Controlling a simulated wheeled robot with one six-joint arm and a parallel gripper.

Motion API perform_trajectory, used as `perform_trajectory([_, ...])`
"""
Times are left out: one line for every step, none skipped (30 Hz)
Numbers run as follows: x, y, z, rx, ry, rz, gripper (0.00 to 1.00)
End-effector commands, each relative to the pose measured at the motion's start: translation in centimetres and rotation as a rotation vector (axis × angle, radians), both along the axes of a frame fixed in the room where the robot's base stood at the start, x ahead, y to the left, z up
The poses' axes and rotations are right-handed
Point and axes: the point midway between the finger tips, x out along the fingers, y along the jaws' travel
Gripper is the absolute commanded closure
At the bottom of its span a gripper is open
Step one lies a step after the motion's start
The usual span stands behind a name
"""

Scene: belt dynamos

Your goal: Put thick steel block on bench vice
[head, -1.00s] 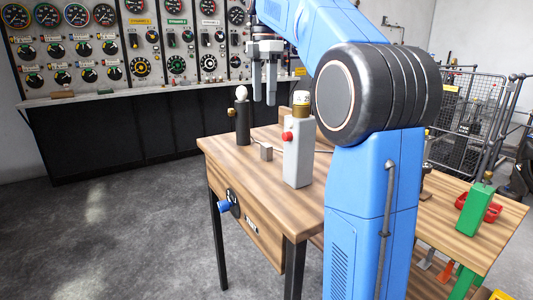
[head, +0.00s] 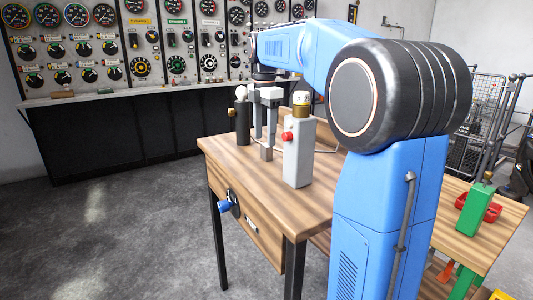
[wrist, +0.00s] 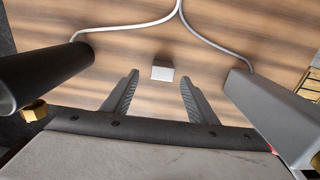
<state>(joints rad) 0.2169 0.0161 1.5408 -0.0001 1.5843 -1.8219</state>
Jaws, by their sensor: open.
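A small grey metal block (head: 266,155), which I take as the steel block, stands on the wooden bench (head: 300,205). In the wrist view the block (wrist: 162,74) appears between my fingertips, nearer the right one. My gripper (head: 264,140) points down over the block, open and empty. Its two fingers also show in the wrist view (wrist: 159,82), apart from each other. I cannot make out a bench vice for certain.
A black cylinder (head: 243,125) stands left of the block and a grey box with a red knob (head: 299,155) stands right, both close to my gripper. A cable (wrist: 135,25) runs behind.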

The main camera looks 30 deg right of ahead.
Motion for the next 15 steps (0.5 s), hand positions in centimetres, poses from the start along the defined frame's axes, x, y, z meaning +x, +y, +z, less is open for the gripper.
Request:
perform_trajectory([-0.1,-0.1,-0.5,0.0,0.002,-0.001,0.47])
perform_trajectory([-0.2,-0.2,-0.9,0.0,0.002,-0.001,0.47])
perform_trajectory([-0.3,-0.3,-1.4,0.001,0.002,-0.001,0.47])
perform_trajectory([-0.3,-0.3,-1.9,0.001,0.002,-0.001,0.47])
perform_trajectory([-0.4,-0.4,-2.3,0.001,0.003,-0.001,0.47])
perform_trajectory([-0.5,-0.5,-2.9,0.001,0.002,-0.001,0.47])
perform_trajectory([-0.4,-0.5,-3.3,0.001,0.002,0.0,0.47])
perform_trajectory([-0.4,-0.5,-3.6,0.001,0.003,0.0,0.47])
perform_trajectory([-0.4,-0.5,-4.0,0.001,0.002,0.0,0.47])
perform_trajectory([-0.4,-0.5,-4.3,0.0,0.001,0.0,0.47])
perform_trajectory([-0.4,-0.5,-4.5,0.0,0.001,0.0,0.47])
perform_trajectory([-0.4,-0.5,-4.7,0.0,0.001,0.0,0.47])
perform_trajectory([-0.4,-0.5,-4.8,0.0,0.001,0.0,0.47])
perform_trajectory([-0.4,-0.5,-4.8,0.0,0.001,0.0,0.47])
perform_trajectory([-0.4,-0.5,-4.9,0.0,0.001,0.0,0.47])
